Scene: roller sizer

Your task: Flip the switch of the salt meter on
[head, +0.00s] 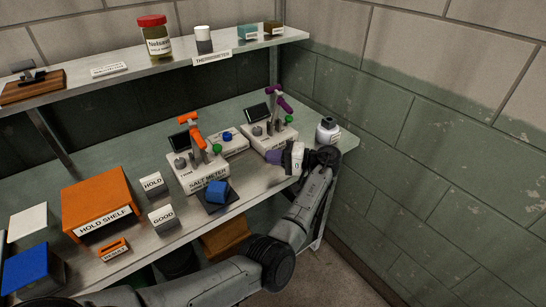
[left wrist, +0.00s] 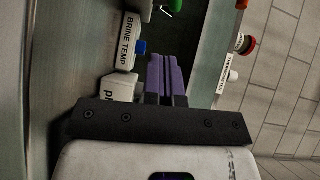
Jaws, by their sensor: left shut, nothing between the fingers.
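The salt meter (head: 207,187) is a white box on the lower shelf. It has a dark tilted screen (head: 180,143), an orange upright part (head: 191,130), grey posts and a green knob (head: 217,148). I cannot tell which part is its switch or its setting. My left gripper (head: 273,157) has purple fingers, shut and empty. It is right of the salt meter, apart from it, in front of the similar meter with a purple part. In the left wrist view the shut fingers (left wrist: 166,76) point toward the shelf. My right gripper is not in view.
A brine temp box (left wrist: 125,42) with a blue button sits between the two meters. A blue block (head: 217,192) on a dark pad stands before the salt meter. HOLD (head: 152,185) and GOOD (head: 162,219) blocks stand left. A white jar (head: 327,132) is by my wrist. An upper shelf (head: 130,72) overhangs behind.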

